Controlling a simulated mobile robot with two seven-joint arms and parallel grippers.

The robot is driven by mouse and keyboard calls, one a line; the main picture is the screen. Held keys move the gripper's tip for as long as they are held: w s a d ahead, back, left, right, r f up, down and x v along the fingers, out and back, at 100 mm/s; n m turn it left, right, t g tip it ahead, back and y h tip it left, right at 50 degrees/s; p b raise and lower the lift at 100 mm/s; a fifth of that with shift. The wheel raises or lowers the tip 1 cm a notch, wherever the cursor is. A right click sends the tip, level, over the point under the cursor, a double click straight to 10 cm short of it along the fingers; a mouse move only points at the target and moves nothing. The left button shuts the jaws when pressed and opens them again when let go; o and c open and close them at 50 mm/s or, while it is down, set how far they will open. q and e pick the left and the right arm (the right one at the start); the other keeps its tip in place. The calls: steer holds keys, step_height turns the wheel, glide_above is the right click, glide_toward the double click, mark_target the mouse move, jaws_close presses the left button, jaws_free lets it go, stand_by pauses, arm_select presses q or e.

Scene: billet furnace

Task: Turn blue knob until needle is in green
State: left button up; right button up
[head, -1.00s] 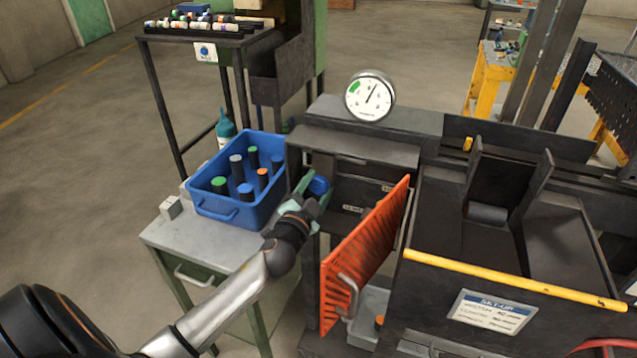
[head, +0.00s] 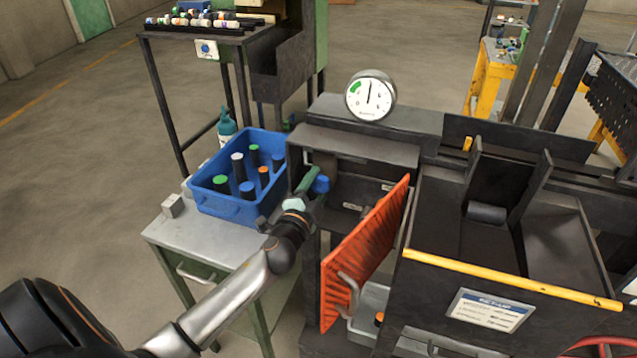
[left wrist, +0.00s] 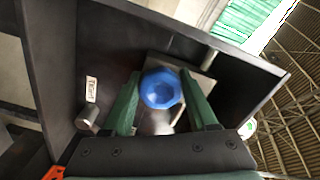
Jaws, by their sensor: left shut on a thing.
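The blue knob (head: 321,184) is on the dark furnace housing, left of the raised orange grille. In the left wrist view the faceted knob (left wrist: 161,89) lies between my two green fingers. My left gripper (head: 309,186) is shut on it; the contact faces are hard to see. The round white gauge (head: 370,96) stands on top of the housing. Its needle points almost straight up. The green band (head: 355,87) is at the dial's upper left, and the needle is to the right of it. My right gripper is not in view.
The orange grille (head: 365,255) stands close to the right of my left gripper. A blue crate (head: 232,210) with several capped cylinders sits on the grey table (head: 210,240) to the left. A dark chute with a yellow bar (head: 510,280) is at the right.

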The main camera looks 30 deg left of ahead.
arm_select(q)
steer(key=o, duration=1.4)
steer(key=shift+c, duration=0.2)
steer(key=b+v, duration=0.1)
steer(key=v, duration=1.1)
steer(key=shift+s, duration=0.25)
steer(key=shift+d, duration=0.1)
